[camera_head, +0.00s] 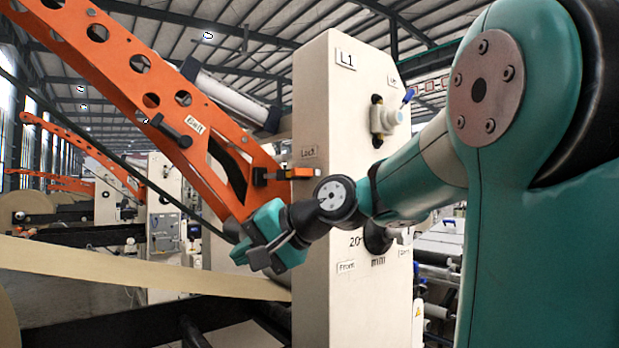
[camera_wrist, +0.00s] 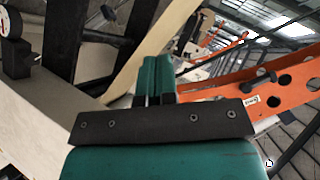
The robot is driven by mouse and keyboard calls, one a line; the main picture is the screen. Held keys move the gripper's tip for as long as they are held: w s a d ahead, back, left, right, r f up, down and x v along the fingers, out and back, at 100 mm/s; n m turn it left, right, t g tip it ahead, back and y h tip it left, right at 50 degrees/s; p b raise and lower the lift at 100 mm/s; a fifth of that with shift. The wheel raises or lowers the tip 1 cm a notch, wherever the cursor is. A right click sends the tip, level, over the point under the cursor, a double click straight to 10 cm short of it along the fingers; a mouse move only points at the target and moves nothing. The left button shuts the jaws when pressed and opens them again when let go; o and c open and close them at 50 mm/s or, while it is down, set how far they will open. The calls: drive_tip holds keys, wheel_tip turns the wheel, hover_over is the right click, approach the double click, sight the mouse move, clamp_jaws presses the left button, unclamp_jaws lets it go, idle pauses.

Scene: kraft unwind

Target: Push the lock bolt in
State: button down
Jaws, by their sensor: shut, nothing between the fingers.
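The lock bolt (camera_head: 303,172) shows as a small orange and dark piece beside the "Lock" label on the cream L1 post. I cannot make out the bolt in the wrist view.
The perforated orange arm (camera_head: 165,95) slopes down to the cream post (camera_head: 340,85). A pale kraft web (camera_head: 130,272) runs below my gripper.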

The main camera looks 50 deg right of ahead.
sight(303, 173)
drive_tip(key=s+d+r+m+t+h, duration=0.2)
drive_tip(key=s+d+r+m+h, duration=0.2)
drive_tip(key=d+r, duration=0.3)
drive_tip(key=s+d+r+m+t+h, duration=0.3)
drive_tip(key=s+d+r+m, duration=0.3)
drive_tip(key=d, duration=0.4)
drive_tip(key=shift+d+r+m+t+h, duration=0.3)
drive_tip(key=shift+d+r+m+h, duration=0.1)
drive_tip(key=shift+r, duration=0.05)
drive_tip(key=p+x, duration=0.5)
drive_tip(key=x, duration=0.8)
drive_tip(key=shift+w+d+f, duration=0.1)
drive_tip(key=shift+w+d, duration=0.1)
drive_tip(key=shift+w, duration=0.3)
